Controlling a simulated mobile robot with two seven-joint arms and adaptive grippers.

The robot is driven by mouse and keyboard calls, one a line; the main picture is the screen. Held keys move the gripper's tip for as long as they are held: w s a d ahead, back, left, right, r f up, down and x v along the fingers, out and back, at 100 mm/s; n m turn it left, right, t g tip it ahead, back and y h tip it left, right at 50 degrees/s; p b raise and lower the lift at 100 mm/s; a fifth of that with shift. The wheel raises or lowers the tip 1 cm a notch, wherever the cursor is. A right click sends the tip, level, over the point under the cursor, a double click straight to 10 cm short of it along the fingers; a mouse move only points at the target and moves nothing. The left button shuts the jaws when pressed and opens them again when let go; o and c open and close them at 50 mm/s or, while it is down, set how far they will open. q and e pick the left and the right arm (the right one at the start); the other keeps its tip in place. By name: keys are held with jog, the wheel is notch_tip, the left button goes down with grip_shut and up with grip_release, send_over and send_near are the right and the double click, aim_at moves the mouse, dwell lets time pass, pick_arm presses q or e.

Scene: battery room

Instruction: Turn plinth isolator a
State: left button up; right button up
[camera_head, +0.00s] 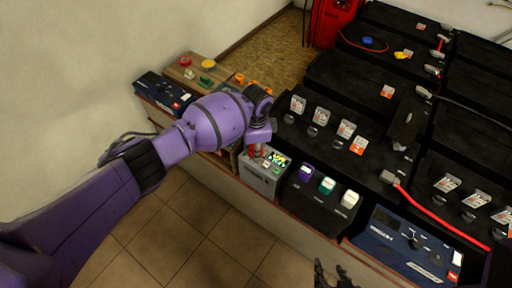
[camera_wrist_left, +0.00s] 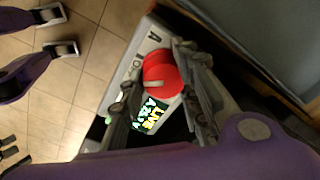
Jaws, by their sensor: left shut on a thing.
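Plinth isolator a is a light grey box (camera_head: 262,178) standing in the row along the front edge of the plinth, with a lit green-yellow display on top. In the left wrist view its grey top (camera_wrist_left: 150,40) bears a letter A, a round red knob (camera_wrist_left: 158,72) and a display (camera_wrist_left: 152,113) reading LIVE. My left gripper (camera_head: 257,151) reaches down over the box from the left. In the left wrist view its two fingers (camera_wrist_left: 162,82) are closed on the red knob, one on each side. My right gripper (camera_head: 332,274) is at the bottom edge, open and empty, apart from everything.
A black box (camera_head: 318,205) with purple, teal and white caps stands right of the isolator. A blue unit (camera_head: 410,245) is further right, another blue unit (camera_head: 163,95) at left. Black battery blocks (camera_head: 350,85) with red cables lie behind. The tiled floor (camera_head: 180,235) in front is clear.

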pick_arm(q)
jog(key=shift+s+d+f+m, duration=0.15)
jog(key=shift+s+d+m, duration=0.1)
jog(key=shift+m, duration=0.65)
jog(key=shift+a+m, duration=0.15)
jog(key=shift+m, duration=1.45)
jog(key=shift+a+m+b, duration=0.1)
jog(key=shift+m+b, duration=0.2)
jog(key=shift+m, duration=0.5)
pick_arm(e)
jog(key=shift+w+f, duration=0.1)
jog(key=shift+f, duration=0.25)
pick_arm(q)
jog(key=shift+s, duration=0.1)
pick_arm(e)
jog(key=shift+s+f, duration=0.1)
jog(key=shift+s, duration=0.3)
pick_arm(q)
jog(key=o, duration=1.1)
pick_arm(e)
jog(key=shift+s, duration=0.2)
